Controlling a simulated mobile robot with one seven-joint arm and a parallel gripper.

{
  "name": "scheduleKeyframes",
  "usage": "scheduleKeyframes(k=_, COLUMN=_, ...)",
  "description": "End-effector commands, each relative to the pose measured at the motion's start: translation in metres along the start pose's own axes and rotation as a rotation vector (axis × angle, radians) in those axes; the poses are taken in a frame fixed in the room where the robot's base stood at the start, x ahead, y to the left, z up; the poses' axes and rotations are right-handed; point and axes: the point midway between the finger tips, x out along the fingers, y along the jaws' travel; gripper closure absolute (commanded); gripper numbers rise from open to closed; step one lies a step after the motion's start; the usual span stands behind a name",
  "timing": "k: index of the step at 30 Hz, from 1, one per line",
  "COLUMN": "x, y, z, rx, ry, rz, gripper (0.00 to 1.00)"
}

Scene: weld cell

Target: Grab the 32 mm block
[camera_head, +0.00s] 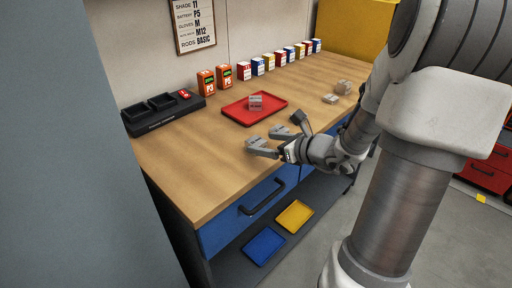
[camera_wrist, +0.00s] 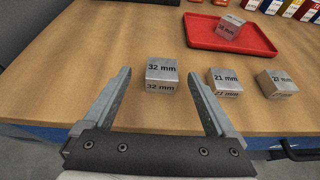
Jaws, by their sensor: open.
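The 32 mm block (camera_wrist: 160,76) is a grey metal cube with black lettering on its top and front. It rests on the wooden bench near the front edge. In the wrist view my gripper (camera_wrist: 160,88) is open and empty, its two fingers to the left and right of the block with gaps on both sides. In the head view my gripper (camera_head: 281,136) is low over the bench front, with a grey block (camera_head: 279,131) showing between its fingers.
Blocks marked 21 mm (camera_wrist: 224,82) and seemingly 27 mm (camera_wrist: 277,84) stand right of it, the 21 mm one near my right finger. A red tray (camera_wrist: 205,39) behind holds another block (camera_wrist: 229,28). Small boxes (camera_head: 257,66) line the back.

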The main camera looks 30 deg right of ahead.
Motion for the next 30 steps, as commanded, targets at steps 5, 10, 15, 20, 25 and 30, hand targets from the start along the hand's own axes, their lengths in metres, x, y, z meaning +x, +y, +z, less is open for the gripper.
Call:
scheduleKeyframes(k=5, x=0.028, y=-0.003, z=-0.005, rx=0.002, ry=-0.001, rz=0.004, gripper=0.09)
scheduleKeyframes(k=10, x=0.046, y=-0.003, z=-0.004, rx=0.001, ry=0.000, rz=0.002, gripper=0.09)
scheduleKeyframes(k=15, x=0.048, y=-0.003, z=-0.002, rx=0.001, ry=0.000, rz=0.001, gripper=0.09)
scheduleKeyframes(k=20, x=0.048, y=-0.003, z=-0.002, rx=0.001, ry=0.000, rz=0.001, gripper=0.20)
scheduleKeyframes(k=25, x=0.048, y=-0.003, z=-0.002, rx=0.001, ry=0.000, rz=0.001, gripper=0.50)
scheduleKeyframes(k=30, x=0.048, y=-0.003, z=-0.002, rx=0.001, ry=0.000, rz=0.001, gripper=0.81)
